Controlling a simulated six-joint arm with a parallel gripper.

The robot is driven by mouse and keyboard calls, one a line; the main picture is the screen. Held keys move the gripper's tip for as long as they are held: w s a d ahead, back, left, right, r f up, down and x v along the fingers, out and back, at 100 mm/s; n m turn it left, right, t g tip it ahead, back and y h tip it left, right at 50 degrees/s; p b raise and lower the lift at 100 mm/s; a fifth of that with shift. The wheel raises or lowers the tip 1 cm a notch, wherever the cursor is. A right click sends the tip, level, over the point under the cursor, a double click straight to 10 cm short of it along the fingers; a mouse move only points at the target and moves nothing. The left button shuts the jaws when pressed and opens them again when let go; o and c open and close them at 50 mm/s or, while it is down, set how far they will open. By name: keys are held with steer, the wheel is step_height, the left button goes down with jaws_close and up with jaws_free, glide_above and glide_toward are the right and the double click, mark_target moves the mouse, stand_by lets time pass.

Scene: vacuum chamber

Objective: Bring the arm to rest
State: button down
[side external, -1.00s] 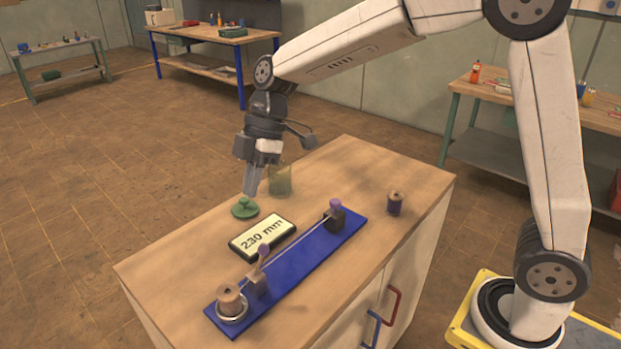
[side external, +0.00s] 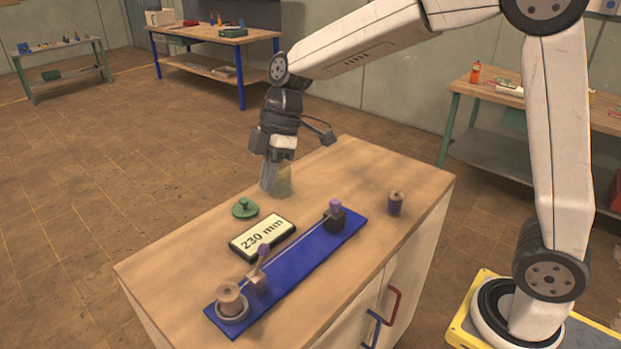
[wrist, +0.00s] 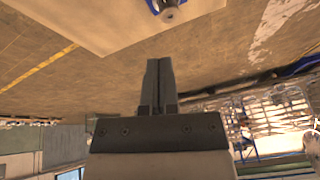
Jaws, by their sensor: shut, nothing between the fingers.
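My gripper (side external: 268,188) is shut and empty above the far left part of the wooden cabinet top (side external: 180,265), in front of a translucent green jar (side external: 284,182) that it partly hides. In the wrist view my gripper (wrist: 158,62) shows its two fingers pressed together with nothing between them. The wrist view also shows the edge of the cabinet top (wrist: 75,20) at the upper left, with part of a spool (wrist: 171,14) at the top.
A green knobbed lid (side external: 245,208) and a "230 mm" display (side external: 263,237) lie near my gripper. A blue rail (side external: 290,275) carries a spool (side external: 230,297) in a ring and two posts. Another spool (side external: 396,203) stands at right. Side benches stand well away.

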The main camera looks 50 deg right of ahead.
steer(key=s+d+f+m+t+h, duration=0.2)
steer(key=s+d+f+m+h, duration=0.2)
steer(key=s+d+f+m, duration=0.6)
steer(key=s+f+m, duration=0.2)
steer(key=s+m, duration=0.2)
steer(key=shift+d+f+m+t, duration=0.2)
steer(key=shift+d+m+t, duration=0.1)
steer(key=shift+d, duration=0.1)
